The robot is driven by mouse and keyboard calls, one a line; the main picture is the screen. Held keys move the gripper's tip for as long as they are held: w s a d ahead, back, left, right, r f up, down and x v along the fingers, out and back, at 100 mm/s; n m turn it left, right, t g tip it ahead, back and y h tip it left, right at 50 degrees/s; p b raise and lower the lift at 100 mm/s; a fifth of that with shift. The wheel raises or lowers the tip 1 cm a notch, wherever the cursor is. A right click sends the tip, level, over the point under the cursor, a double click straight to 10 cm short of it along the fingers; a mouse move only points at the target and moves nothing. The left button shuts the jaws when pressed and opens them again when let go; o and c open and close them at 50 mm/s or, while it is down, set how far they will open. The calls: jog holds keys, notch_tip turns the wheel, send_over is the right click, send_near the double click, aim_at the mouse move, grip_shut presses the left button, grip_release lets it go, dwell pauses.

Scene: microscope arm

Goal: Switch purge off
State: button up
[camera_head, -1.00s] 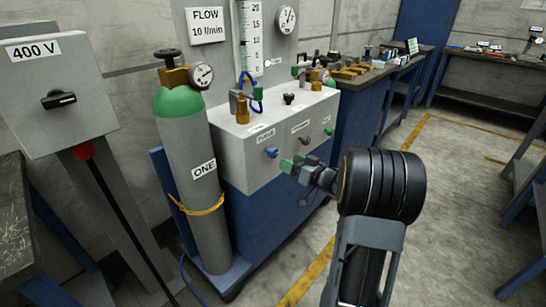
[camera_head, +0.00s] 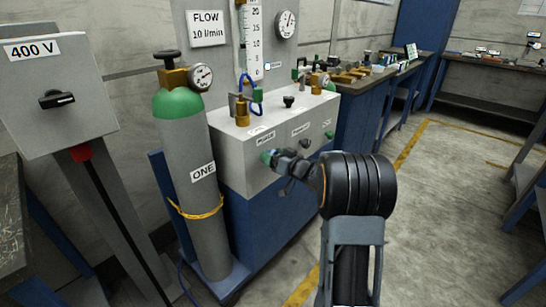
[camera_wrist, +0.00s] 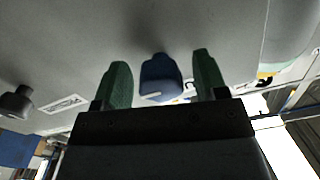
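The purge knob is blue and sits on the front of the grey panel box (camera_head: 232,155), under a label reading PURGE (camera_head: 265,139). In the wrist view the blue knob (camera_wrist: 160,80) stands between the two green fingertips, with a gap on each side. My gripper (camera_head: 269,157) is open around the knob. In the head view my gripper hides most or all of the knob.
A black knob (camera_head: 305,143) and a green knob (camera_head: 329,134) sit to the right on the same front. A green-topped gas cylinder (camera_head: 185,150) stands left of the box. A 400 V switch box (camera_head: 58,85) is further left.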

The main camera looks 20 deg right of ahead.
jog(key=c, duration=0.9)
jog(key=n+b, duration=0.2)
jog(key=n, duration=0.2)
jog(key=shift+f+n, duration=0.1)
jog(key=shift+n, duration=0.3)
jog(key=n+b, duration=0.2)
jog(key=n, duration=0.2)
jog(key=shift+n, duration=0.3)
jog(key=n+b, duration=0.3)
jog(key=shift+f+n, duration=0.1)
jog(key=shift+n, duration=0.2)
jog(key=n+b, duration=0.3)
jog(key=n, duration=0.1)
jog(key=shift+d+n, duration=0.1)
jog(key=shift+n, duration=0.2)
jog(key=shift+r+n, duration=0.2)
jog(key=shift+n, duration=0.1)
